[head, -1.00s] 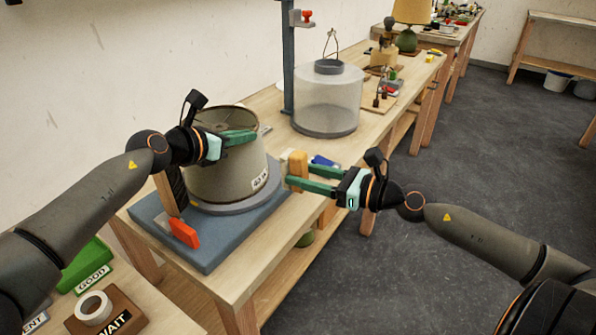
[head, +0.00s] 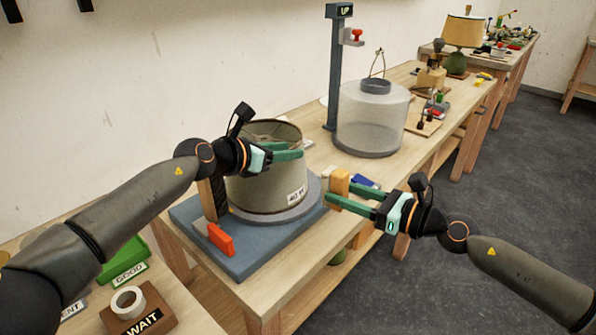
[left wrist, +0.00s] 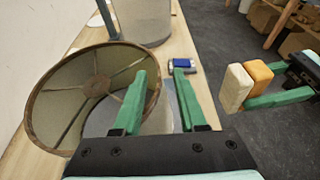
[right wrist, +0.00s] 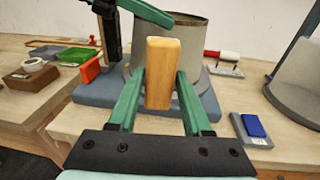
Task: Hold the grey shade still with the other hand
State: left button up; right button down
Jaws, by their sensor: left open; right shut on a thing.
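The grey shade (head: 262,188) stands upright, open end up, on a round grey plate on a blue base (head: 235,262). Its spoked rim shows in the left wrist view (left wrist: 48,88). My left gripper (head: 288,151) is open at the shade's upper rim. In the left wrist view, one finger overlaps the shade's mouth and the other lies outside it. I cannot tell whether either touches. My right gripper (head: 330,191) is shut on a wooden block (right wrist: 160,75) with a pale pad (left wrist: 235,88), held to the right of the shade, apparently apart from it.
A red-orange block (head: 221,239) sits at the base's front left. A translucent drum-shaped shade (head: 370,117) and a blue post (head: 335,75) stand behind. A blue-topped block (right wrist: 253,125) lies on the bench. Tape (head: 128,301) and a green tray (head: 125,258) are front left.

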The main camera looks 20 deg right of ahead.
pick_arm(q)
jog(key=v, duration=1.1)
jog(key=shift+a, duration=0.35)
jog(key=shift+s, duration=0.2)
